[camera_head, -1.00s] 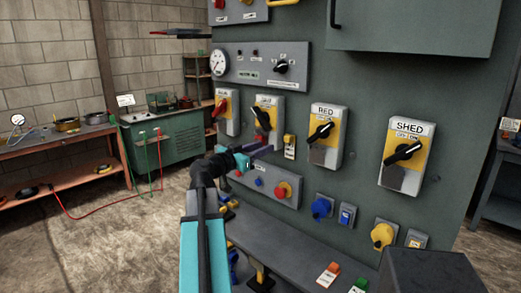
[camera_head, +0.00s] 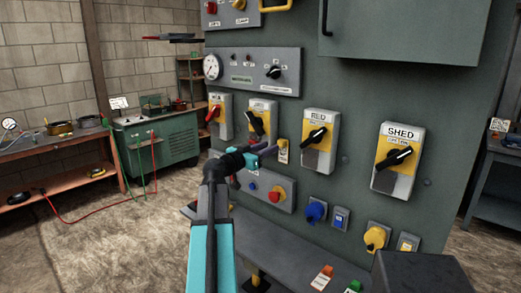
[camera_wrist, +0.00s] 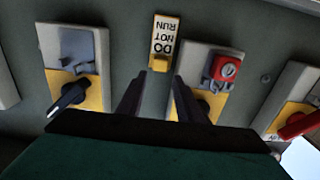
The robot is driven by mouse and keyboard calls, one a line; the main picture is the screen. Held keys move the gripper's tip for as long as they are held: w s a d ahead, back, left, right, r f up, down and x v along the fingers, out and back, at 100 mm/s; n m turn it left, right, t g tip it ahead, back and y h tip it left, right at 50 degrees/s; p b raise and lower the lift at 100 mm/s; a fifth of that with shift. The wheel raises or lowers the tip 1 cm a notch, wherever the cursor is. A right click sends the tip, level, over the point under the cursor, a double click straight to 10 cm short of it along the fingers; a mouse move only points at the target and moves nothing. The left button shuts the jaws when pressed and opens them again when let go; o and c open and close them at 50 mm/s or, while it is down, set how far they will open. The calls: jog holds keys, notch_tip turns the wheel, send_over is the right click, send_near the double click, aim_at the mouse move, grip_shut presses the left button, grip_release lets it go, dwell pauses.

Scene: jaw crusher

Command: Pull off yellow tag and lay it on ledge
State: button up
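The yellow tag (camera_head: 282,150) hangs on the panel between the second switch and the RED switch. In the wrist view it appears upside down, a white "DO NOT RUN" plate (camera_wrist: 165,36) with a yellow border and a yellow block (camera_wrist: 159,63) at one end. My gripper (camera_wrist: 157,92) is open and empty, its two dark fingers pointing at the panel on either side of the tag's line. The yellow block lies just beyond the fingertips, apparently not between them. In the head view my gripper (camera_head: 264,150) is just left of the tag. The grey ledge (camera_head: 290,245) runs below the panel.
The RED switch (camera_head: 319,140) and SHED switch (camera_head: 397,160) are to the right. A red padlock (camera_wrist: 224,70) hangs on the switch beside the tag.

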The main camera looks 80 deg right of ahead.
aim_at(279, 142)
jog(key=shift+p+x, duration=0.8)
jog(key=shift+x, duration=2.7)
jog(key=c, duration=0.8)
jog(key=shift+w+a+f, duration=0.1)
jog(key=shift+w+a, duration=0.05)
jog(key=shift+a, duration=0.15)
jog(key=shift+b+v, duration=1.45)
jog(key=shift+v, duration=0.8)
jog(key=shift+w, duration=0.1)
